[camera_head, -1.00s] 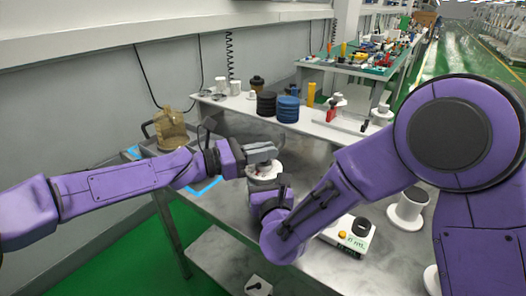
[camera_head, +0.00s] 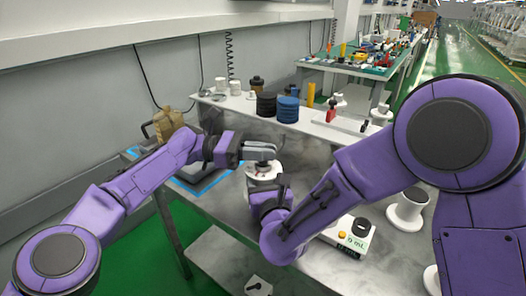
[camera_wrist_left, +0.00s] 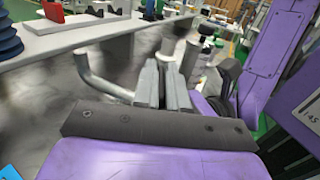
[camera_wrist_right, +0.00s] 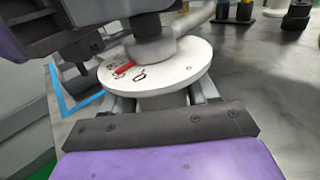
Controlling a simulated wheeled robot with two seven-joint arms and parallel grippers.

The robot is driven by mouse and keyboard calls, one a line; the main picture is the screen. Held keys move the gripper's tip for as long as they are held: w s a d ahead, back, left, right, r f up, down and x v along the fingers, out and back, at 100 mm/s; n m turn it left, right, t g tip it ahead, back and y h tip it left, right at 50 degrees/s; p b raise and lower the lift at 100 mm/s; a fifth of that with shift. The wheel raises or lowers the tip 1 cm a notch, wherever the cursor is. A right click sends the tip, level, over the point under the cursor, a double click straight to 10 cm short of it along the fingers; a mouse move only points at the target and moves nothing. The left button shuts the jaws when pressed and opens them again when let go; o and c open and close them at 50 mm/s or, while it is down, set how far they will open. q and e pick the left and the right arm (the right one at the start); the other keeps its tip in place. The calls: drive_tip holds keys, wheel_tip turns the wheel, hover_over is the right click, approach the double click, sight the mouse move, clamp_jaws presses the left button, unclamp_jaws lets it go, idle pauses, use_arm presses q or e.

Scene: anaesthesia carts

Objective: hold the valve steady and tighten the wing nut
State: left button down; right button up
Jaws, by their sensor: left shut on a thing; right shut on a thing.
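The valve (camera_head: 262,172) stands on the grey table. In the right wrist view it shows a white round dial (camera_wrist_right: 165,75) with a red mark and dark markings. The wing nut (camera_wrist_right: 153,46) is a grey hub with upswept wings on top of the dial; a curved wing (camera_wrist_left: 98,72) shows in the left wrist view. My right gripper (camera_wrist_right: 160,103) is shut around the valve's body under the dial; the contact is partly hidden.
Black (camera_head: 266,104) and blue (camera_head: 288,109) ribbed stacks stand behind.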

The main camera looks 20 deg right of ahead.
use_arm(q)
drive_tip(key=c, duration=1.3)
unclamp_jaws()
drive_tip(key=shift+o, duration=0.2)
drive_tip(key=v, duration=0.7)
drive_tip(key=shift+a, duration=0.3)
